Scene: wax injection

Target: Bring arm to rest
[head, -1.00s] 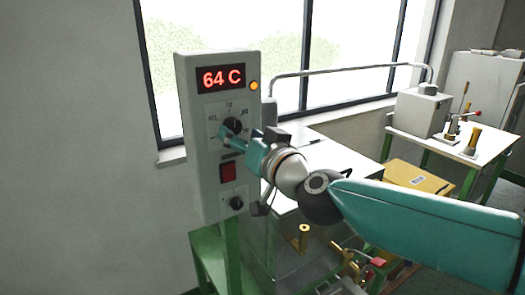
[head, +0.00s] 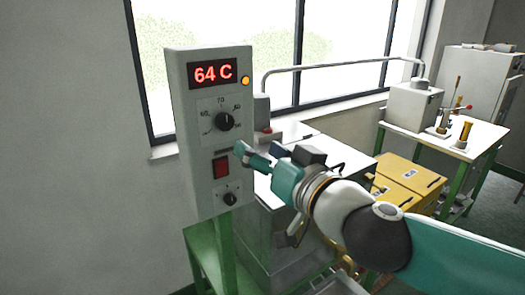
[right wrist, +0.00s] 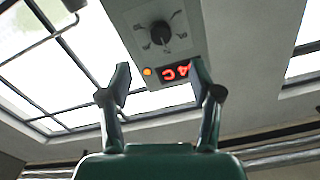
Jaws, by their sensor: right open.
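My right gripper (head: 255,160) is open and empty in the head view. It is in front of the lower right side of the grey control panel (head: 181,130), and appears apart from it. In the right wrist view its two fingers (right wrist: 163,90) stand apart with nothing between them. The panel's black dial (head: 224,121) is uncovered; it also shows in the right wrist view (right wrist: 160,33). The red display (head: 213,73) reads 64 C, with an orange lamp (head: 245,80) beside it. My left gripper is not in view.
A red switch (head: 221,167) and a lower knob (head: 229,198) are on the panel. A green stand (head: 225,255) is below it. Yellow boxes (head: 411,175) and a white-topped table (head: 470,145) with small tools are at the right. Windows (head: 280,50) are behind.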

